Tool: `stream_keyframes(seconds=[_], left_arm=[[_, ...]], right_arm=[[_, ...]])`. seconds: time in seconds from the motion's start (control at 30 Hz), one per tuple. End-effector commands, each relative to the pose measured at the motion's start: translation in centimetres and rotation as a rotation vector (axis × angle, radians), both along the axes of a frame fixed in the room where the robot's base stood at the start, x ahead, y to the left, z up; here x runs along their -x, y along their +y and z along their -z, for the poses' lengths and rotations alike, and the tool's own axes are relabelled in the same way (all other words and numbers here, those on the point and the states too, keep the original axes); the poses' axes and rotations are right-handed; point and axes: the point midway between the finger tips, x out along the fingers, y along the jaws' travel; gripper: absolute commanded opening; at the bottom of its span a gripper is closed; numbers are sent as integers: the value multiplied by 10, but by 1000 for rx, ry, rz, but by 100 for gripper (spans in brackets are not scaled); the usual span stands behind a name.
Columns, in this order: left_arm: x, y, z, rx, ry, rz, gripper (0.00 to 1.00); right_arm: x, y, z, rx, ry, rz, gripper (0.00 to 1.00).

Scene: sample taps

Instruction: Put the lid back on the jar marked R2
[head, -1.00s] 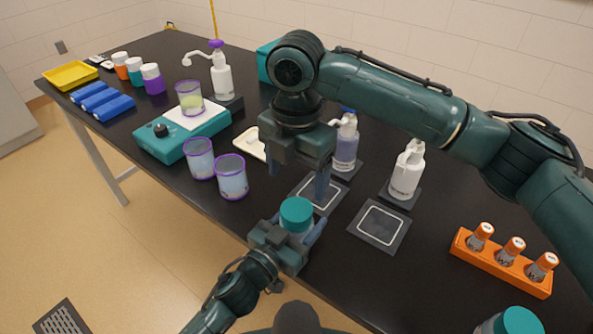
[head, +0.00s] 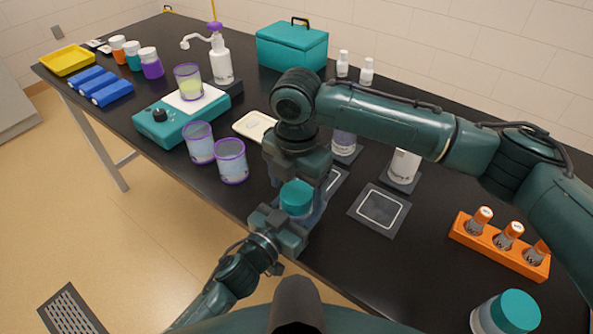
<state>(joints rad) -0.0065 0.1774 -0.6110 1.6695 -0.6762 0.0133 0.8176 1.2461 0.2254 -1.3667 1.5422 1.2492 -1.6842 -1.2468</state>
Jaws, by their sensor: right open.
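A jar with a teal lid (head: 297,197) is held in front of the table's near edge by my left gripper (head: 299,222), which looks shut on the jar body. The lid sits at the top of this jar; whether it is seated cannot be told. My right gripper (head: 298,184) is open, pointing down directly over the lid, its fingers coming down beside it. Contact with the lid cannot be told. Another jar with a teal lid (head: 515,311) stands at the lower right. No R2 marking is readable on either jar.
An orange rack (head: 497,249) with several vials stands at right. A dark square pad (head: 380,210) is bare. Two purple-rimmed cups (head: 231,163) stand left of the grippers, near a teal scale (head: 161,133). Bottles and a teal box (head: 291,46) are behind.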

Motion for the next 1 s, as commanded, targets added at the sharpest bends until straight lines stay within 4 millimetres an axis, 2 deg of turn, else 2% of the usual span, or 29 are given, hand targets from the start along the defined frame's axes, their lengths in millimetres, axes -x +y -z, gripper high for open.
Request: stream_keyframes(seconds=[0.37, 0.9, 1.0], left_arm=[[0, 0, 0, 0, 0, 0, 0], [0, 0, 0, -1, 1, 0, 0], [0, 0, 0, -1, 1, 0, 0]], right_arm=[[0, 0, 5, 0, 0, 0, 76], [0, 0, 4, 1, -1, -1, 32], [0, 0, 5, 0, 0, 7, 29]])
